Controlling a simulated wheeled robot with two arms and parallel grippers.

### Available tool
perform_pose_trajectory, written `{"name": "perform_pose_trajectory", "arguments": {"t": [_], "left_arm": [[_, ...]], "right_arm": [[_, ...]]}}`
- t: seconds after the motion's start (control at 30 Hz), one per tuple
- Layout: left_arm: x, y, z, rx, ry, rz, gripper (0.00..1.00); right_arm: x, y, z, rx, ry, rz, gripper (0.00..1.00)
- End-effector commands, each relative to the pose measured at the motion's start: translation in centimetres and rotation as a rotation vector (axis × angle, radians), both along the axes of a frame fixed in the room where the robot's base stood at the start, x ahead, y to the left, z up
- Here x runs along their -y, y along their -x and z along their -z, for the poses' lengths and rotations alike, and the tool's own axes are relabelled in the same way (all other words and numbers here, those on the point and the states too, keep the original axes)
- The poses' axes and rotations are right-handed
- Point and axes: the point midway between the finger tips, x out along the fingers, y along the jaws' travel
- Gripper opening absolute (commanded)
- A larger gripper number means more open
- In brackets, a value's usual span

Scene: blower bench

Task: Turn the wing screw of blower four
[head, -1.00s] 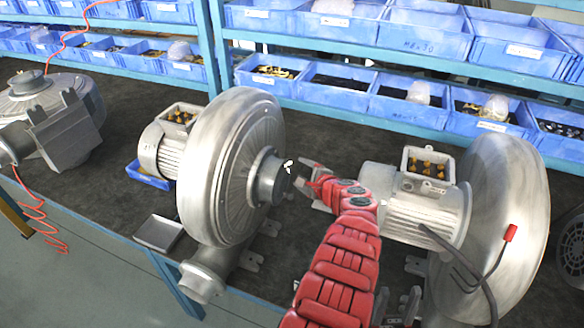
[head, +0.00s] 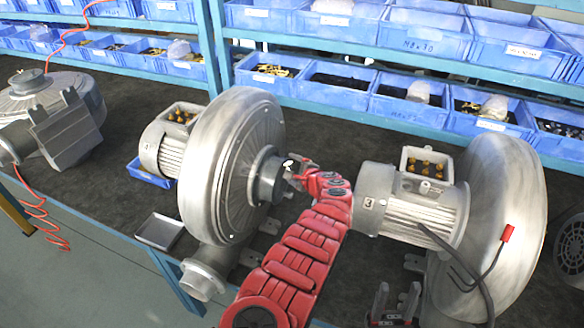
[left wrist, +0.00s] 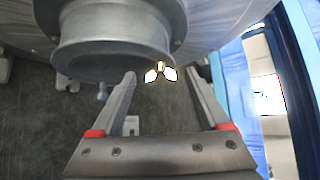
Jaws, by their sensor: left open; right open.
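Blower four (head: 215,170) stands on the bench, its round silver housing facing right, with a short inlet pipe at its centre. The small pale wing screw (head: 289,163) sits at the rim of that pipe. In the left wrist view the wing screw (left wrist: 160,73) appears between the fingertips of my open left gripper (left wrist: 159,67), with a gap to either side; I cannot tell its exact depth. In the head view my left gripper (head: 293,175) is at the pipe's mouth. My right gripper (head: 396,293) is open and empty, low in front of the bench.
Another blower, marked 3 (head: 415,205), stands close to the right of my left arm, with a black cable in front. A third blower (head: 50,105) is at the left. Shelves of blue bins (head: 410,107) run along the back. A small grey tray (head: 159,232) lies at the front edge.

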Motion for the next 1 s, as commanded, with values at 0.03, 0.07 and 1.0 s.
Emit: {"name": "perform_pose_trajectory", "arguments": {"t": [0.03, 0.07, 1.0], "left_arm": [[0.0, -0.01, -0.01, 0.0, 0.0, 0.0, 0.79], [0.0, -0.01, -0.01, 0.0, 0.0, 0.0, 0.79], [0.19, 0.07, 0.24, 0.058, 0.019, 0.002, 0.0]], "right_arm": [[0.0, 0.0, 0.01, 0.0, 0.0, 0.0, 0.5], [0.0, -0.01, 0.01, 0.0, 0.0, 0.0, 0.5], [0.0, 0.0, 0.95, 0.0, 0.0, 0.0, 0.5]]}}
